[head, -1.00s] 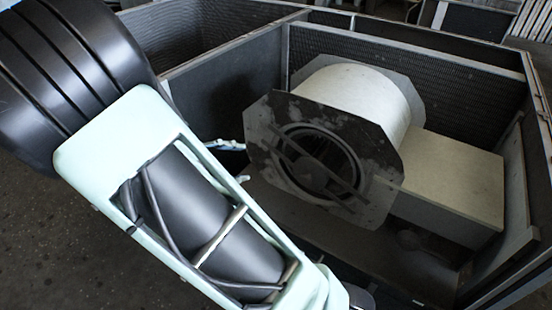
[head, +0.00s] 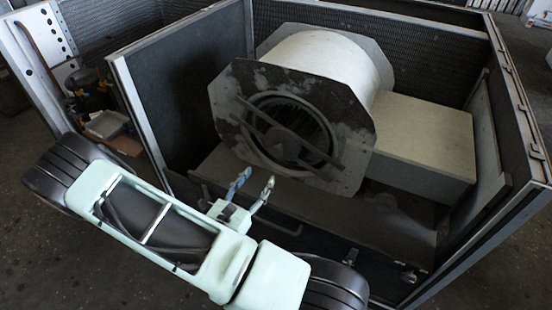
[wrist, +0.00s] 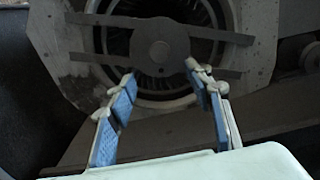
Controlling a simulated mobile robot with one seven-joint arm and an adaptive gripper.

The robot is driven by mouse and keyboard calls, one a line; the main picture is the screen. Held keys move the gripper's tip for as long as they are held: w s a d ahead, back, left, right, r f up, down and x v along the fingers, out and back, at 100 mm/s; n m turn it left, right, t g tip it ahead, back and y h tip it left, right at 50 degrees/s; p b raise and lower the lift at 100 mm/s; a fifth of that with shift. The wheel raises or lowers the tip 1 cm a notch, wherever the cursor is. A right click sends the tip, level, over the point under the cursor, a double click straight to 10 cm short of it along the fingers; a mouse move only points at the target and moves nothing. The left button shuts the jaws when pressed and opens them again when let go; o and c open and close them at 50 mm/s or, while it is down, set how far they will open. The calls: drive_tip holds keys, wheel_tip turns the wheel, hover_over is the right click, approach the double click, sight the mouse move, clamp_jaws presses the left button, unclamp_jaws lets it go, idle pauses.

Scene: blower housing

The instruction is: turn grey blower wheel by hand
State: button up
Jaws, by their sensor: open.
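The grey blower wheel (head: 316,133) shows as a dark finned ring inside the round inlet of the blower housing (head: 318,47). In the wrist view the wheel (wrist: 204,14) shows behind the bars, with the hub (wrist: 159,46) near the top centre. My gripper (head: 256,184) is open and empty, in front of the inlet's lower left in the head view. In the wrist view my gripper (wrist: 160,72) has its blue-padded fingers apart, one on each side below the hub. Whether the fingertips touch anything cannot be told.
The housing's octagonal front plate (head: 345,165) surrounds the inlet. A pale box (head: 425,135) adjoins it on the right. Dark cabinet walls (head: 180,95) enclose the blower on the left, back and right. A floor panel (head: 225,165) lies below the inlet.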

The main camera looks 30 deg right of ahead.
sight(276, 153)
drive_tip(key=b+x, duration=0.1)
drive_tip(key=x, duration=0.9)
drive_tip(key=shift+w+d+r, duration=0.1)
drive_tip(key=shift+w+d, duration=0.05)
drive_tip(key=shift+d, duration=0.1)
clamp_jaws()
